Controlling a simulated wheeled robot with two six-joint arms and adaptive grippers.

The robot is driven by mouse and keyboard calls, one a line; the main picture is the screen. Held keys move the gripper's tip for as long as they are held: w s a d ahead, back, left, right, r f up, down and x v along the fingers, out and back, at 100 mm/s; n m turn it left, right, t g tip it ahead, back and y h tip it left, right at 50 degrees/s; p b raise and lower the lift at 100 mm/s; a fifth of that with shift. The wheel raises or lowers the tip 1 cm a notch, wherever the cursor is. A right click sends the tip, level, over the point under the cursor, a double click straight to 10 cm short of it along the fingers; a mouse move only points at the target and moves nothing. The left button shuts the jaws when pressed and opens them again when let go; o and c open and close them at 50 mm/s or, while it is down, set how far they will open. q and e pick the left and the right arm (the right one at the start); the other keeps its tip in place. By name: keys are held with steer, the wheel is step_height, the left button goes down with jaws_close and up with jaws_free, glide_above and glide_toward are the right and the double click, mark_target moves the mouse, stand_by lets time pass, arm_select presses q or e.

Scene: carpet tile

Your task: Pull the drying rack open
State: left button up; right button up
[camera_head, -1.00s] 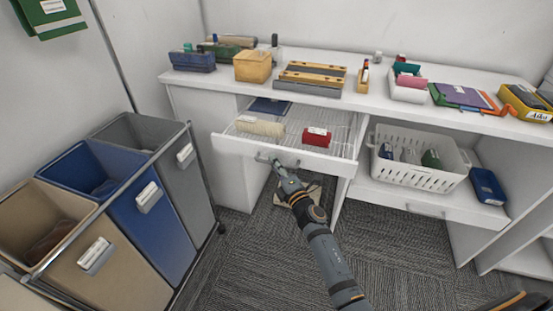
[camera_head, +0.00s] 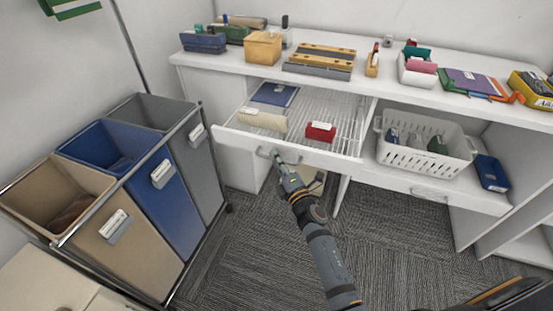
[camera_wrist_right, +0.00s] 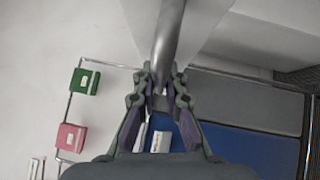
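The drying rack is a white pull-out drawer with wire bars (camera_head: 325,104) under the counter, and it stands partly out. A tan roll and a red block lie on its front part, and a dark blue flat item lies further back. My right gripper (camera_head: 279,160) is at the bar handle (camera_head: 264,152) on the rack's white front. In the right wrist view the fingers (camera_wrist_right: 160,76) are closed around the grey handle bar (camera_wrist_right: 170,38). My left gripper is in neither view.
A wheeled sorter with beige, blue and grey bins (camera_head: 165,200) stands left of the rack. A white basket (camera_head: 420,155) sits on the right shelf. The counter (camera_head: 385,72) holds blocks, trays and folders. Carpet (camera_head: 240,262) in front is clear.

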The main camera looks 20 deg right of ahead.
steer(key=o, duration=0.5)
steer(key=shift+c, duration=0.2)
steer(key=shift+s+d+f, duration=0.1)
steer(key=shift+s, duration=0.05)
steer(key=v, duration=1.1)
steer(key=shift+s, duration=0.35)
